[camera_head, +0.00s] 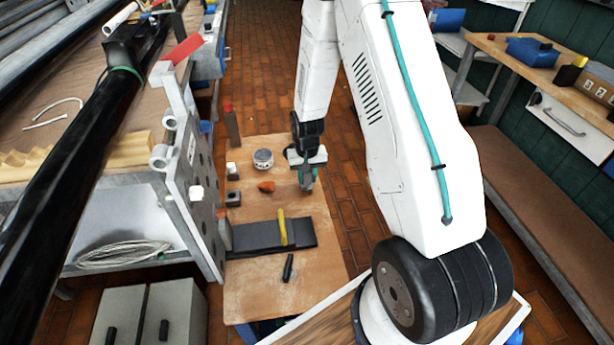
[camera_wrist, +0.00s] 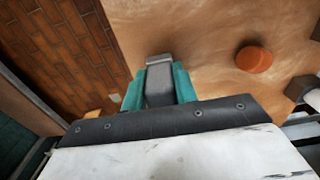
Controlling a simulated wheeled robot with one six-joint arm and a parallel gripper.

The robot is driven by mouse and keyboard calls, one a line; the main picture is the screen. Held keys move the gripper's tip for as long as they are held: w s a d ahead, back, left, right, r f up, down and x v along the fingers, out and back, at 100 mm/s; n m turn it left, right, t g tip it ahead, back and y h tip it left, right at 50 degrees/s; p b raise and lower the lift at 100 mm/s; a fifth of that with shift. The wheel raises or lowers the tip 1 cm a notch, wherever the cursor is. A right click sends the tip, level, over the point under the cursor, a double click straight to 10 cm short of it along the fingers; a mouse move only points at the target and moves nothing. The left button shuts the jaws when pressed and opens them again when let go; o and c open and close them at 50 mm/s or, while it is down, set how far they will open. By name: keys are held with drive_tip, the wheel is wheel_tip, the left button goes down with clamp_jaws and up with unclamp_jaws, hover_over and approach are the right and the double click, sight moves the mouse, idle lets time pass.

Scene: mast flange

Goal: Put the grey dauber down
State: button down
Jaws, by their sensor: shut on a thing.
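My gripper (camera_head: 307,180) is over the right side of the wooden work table (camera_head: 262,300), near the table's right edge. In the wrist view its teal fingers (camera_wrist: 159,88) are shut on the grey dauber (camera_wrist: 159,82), a grey block with a paler end. The dauber's end points at the table top. In the head view the dauber is mostly hidden by the fingers. I cannot tell whether it touches the table.
An orange lump (camera_head: 266,186) and a round tin (camera_head: 263,159) lie left of my gripper. A dark slab (camera_head: 255,236) with a yellow tool (camera_head: 283,226) and a black stick (camera_head: 288,267) are nearer. A grey flange plate (camera_head: 190,185) stands at the left. Bare table surrounds my gripper.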

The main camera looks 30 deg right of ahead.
drive_tip(key=c, duration=1.1)
unclamp_jaws()
drive_tip(key=shift+f, duration=0.1)
wheel_tip(320, 180, up, 12)
drive_tip(key=shift+r, duration=0.25)
drive_tip(key=s+a+r+n, duration=0.1)
drive_tip(key=s+a+r, duration=0.2)
drive_tip(key=s+r, duration=0.4)
drive_tip(key=s+a+r+n+t, duration=0.1)
drive_tip(key=s+a+r, duration=0.2)
drive_tip(key=s+r, duration=0.35)
drive_tip(key=s+a+r+n, duration=0.1)
drive_tip(key=s+a+r, duration=0.3)
drive_tip(key=r, duration=0.5)
drive_tip(key=s+a+r+n, duration=0.1)
drive_tip(key=s+a+r, duration=0.1)
drive_tip(key=s, duration=1)
drive_tip(key=shift+s+r+n, duration=0.3)
drive_tip(key=shift+r, duration=0.3)
